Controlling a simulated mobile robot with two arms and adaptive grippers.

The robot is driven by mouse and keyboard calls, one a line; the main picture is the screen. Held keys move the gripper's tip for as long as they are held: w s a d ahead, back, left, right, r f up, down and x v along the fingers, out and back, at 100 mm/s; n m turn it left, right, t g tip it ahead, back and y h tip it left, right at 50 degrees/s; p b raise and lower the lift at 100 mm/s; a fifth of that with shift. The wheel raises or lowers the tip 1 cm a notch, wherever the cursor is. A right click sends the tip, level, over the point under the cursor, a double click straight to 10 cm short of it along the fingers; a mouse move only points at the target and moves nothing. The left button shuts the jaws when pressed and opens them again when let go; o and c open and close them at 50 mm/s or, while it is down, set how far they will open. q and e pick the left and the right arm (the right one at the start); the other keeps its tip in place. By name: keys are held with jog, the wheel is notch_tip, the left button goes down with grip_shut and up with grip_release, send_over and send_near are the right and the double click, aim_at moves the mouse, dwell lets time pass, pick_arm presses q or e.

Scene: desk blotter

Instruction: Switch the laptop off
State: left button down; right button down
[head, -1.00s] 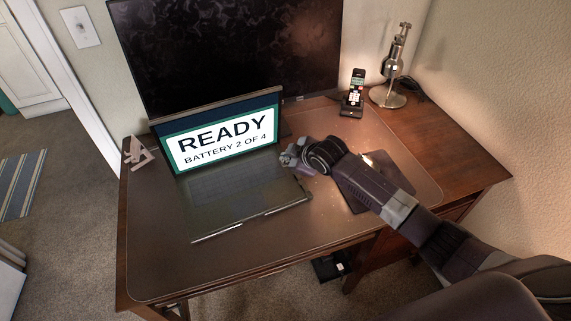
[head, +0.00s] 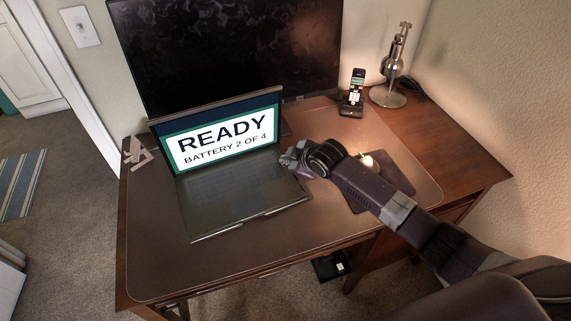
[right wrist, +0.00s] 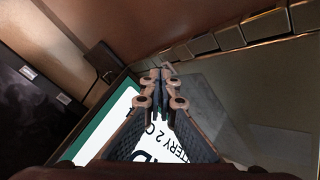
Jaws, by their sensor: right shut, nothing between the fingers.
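The open laptop (head: 222,190) stands on the desk blotter. Its lit screen (head: 222,138) reads "READY" and "BATTERY 2 OF 4". My right gripper (head: 284,160) is shut and empty at the right edge of the laptop, close to the hinge end of the keyboard; I cannot tell whether it touches. In the right wrist view its closed fingers (right wrist: 160,78) lie in front of the lit screen (right wrist: 110,132) and the dark keyboard deck (right wrist: 235,100). No power button can be made out. My left gripper is not in view.
A large dark monitor (head: 225,50) stands behind the laptop. A cordless phone (head: 355,95) and a metal lamp (head: 392,75) are at the back right. A mouse (head: 369,162) lies on a dark pad under my right arm. The blotter (head: 160,265) is clear at the front left.

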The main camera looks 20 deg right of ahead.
jog(key=shift+s+f, duration=0.2)
jog(key=shift+f, duration=0.3)
dwell(0.6)
jog(key=shift+w+r+p, duration=0.1)
jog(key=shift+r+p, duration=0.5)
jog(key=shift+p, duration=0.15)
jog(key=shift+r, duration=0.25)
jog(key=shift+w+r, duration=0.1)
jog(key=shift+r+p, duration=0.2)
jog(key=shift+p, duration=0.1)
notch_tip(320, 180, up, 5)
jog(key=p, duration=0.4)
jog(key=shift+f+p, duration=0.15)
jog(key=shift+p, duration=0.25)
jog(key=shift+f, duration=0.1)
